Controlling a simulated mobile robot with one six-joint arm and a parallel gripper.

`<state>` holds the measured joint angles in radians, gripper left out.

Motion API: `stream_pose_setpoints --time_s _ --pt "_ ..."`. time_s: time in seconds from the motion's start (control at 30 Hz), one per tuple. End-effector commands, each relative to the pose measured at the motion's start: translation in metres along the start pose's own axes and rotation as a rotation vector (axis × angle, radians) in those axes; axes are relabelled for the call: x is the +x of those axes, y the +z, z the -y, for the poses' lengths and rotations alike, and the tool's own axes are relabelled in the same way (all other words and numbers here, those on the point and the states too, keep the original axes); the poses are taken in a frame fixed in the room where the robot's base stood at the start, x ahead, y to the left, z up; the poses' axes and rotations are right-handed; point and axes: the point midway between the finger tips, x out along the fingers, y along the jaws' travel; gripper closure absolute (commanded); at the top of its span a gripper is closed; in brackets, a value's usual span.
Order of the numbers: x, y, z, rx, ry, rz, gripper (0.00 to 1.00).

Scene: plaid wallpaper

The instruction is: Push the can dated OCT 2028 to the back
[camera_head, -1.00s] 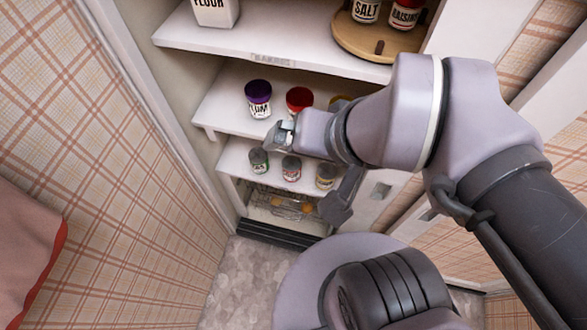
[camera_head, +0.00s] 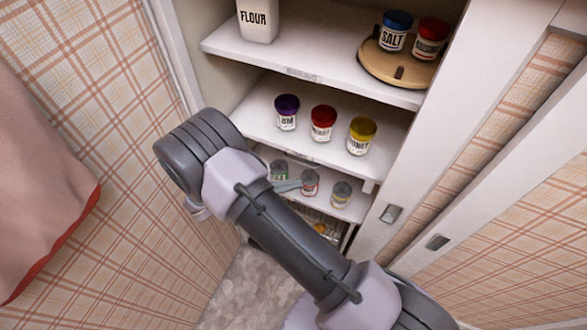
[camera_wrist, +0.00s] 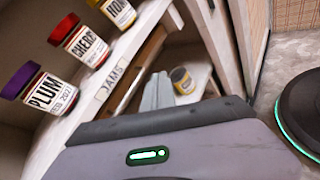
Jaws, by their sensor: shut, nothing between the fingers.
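Three cans stand on the lower shelf (camera_head: 330,212): a green-topped left can (camera_head: 278,170), a middle can (camera_head: 310,183) with reddish marking, and a yellowish right can (camera_head: 341,196). No OCT 2028 date is readable on any of them. My gripper (camera_head: 292,186) is shut and empty in front of the left and middle cans, its tip near the middle can; I cannot tell whether it touches. In the wrist view the shut fingers (camera_wrist: 158,92) point into the shelf, beside the yellow can (camera_wrist: 182,80). They hide the other cans there.
Plum (camera_head: 286,112), cherry (camera_head: 322,123) and yellow-lidded (camera_head: 361,136) jars stand on the shelf above. That shelf's edge, marked JAMS (camera_wrist: 111,84), is close over my gripper. Flour (camera_head: 257,20) and a wooden turntable (camera_head: 385,65) are higher. A wire basket (camera_head: 322,230) sits below.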

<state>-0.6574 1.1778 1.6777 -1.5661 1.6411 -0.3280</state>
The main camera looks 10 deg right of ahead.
Motion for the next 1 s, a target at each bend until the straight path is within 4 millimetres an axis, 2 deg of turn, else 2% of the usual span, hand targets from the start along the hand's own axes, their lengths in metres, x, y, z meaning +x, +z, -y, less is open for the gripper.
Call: stream_pose_setpoints --time_s 0.03,0.1,0.2,0.3,0.4,0.47,0.57,1.0 --pt "0.004 -0.036 0.016 -0.105 0.119 0.04 1.0" --pt "0.008 -0.086 0.039 -0.244 0.313 0.089 1.0" --pt "0.016 -0.138 0.077 -0.393 0.543 0.133 1.0" --pt "0.023 -0.167 0.106 -0.482 0.692 0.152 1.0" --pt "0.027 -0.179 0.119 -0.518 0.76 0.157 1.0" --pt "0.031 -0.18 0.119 -0.524 0.769 0.158 1.0" --pt "0.041 -0.181 0.11 -0.523 0.766 0.159 1.0" --pt "0.109 -0.187 0.045 -0.522 0.762 0.158 1.0"
